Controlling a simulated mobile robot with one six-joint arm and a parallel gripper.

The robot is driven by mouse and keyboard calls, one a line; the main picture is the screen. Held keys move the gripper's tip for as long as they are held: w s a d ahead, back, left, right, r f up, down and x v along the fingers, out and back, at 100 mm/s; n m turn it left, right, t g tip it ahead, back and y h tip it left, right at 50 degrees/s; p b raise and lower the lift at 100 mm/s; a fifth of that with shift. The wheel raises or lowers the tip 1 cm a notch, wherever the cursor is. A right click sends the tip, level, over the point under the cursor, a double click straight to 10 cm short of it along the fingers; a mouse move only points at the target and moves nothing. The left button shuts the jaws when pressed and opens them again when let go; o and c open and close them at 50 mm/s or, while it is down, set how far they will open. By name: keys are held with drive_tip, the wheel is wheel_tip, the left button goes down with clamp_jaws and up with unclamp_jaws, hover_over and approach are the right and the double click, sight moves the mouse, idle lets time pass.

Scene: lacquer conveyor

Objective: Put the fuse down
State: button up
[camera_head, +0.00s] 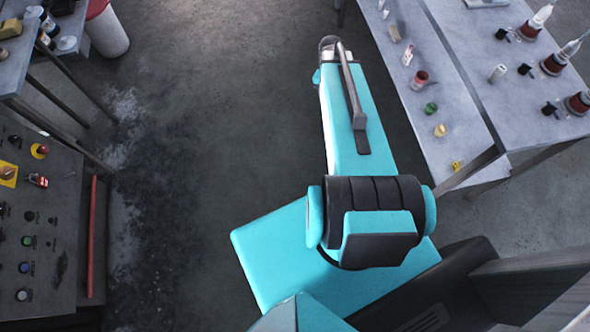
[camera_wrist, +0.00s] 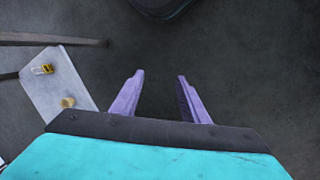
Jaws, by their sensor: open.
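My gripper (camera_wrist: 160,80) shows in the wrist view with its two purple fingers apart and nothing between them. Below the gap is only dark floor. In the head view my teal arm reaches up the middle, over the floor, and hides the gripper. I cannot make out a fuse for certain. A small pale cylinder (camera_head: 497,73) stands on the right-hand table in the head view, but I cannot tell whether it is the fuse.
A grey bench (camera_head: 456,108) at right holds a red-topped jar (camera_head: 419,80), green piece (camera_head: 431,108) and yellow block (camera_head: 457,166). Its corner (camera_wrist: 62,88) shows in the wrist view. A control panel (camera_head: 40,218) stands at left. The floor (camera_head: 225,90) between is clear.

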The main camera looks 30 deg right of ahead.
drive_tip(key=s+a+f+n+g, duration=0.1)
drive_tip(key=s+a+f+n, duration=0.2)
drive_tip(key=a, duration=0.5)
drive_tip(key=s+a+f+n, duration=0.3)
drive_tip(key=s+a+f, duration=0.3)
drive_tip(key=s+a, duration=0.2)
drive_tip(key=s+a+f+n+g, duration=0.1)
drive_tip(key=s+a+f+n, duration=0.2)
drive_tip(key=s+a+f, duration=0.2)
drive_tip(key=s+a, duration=0.1)
drive_tip(key=a, duration=0.2)
drive_tip(key=shift+a+f+n+g, duration=0.2)
drive_tip(key=shift+n+g, duration=0.1)
drive_tip(key=shift+n, duration=0.1)
drive_tip(key=shift+f+b, duration=0.65)
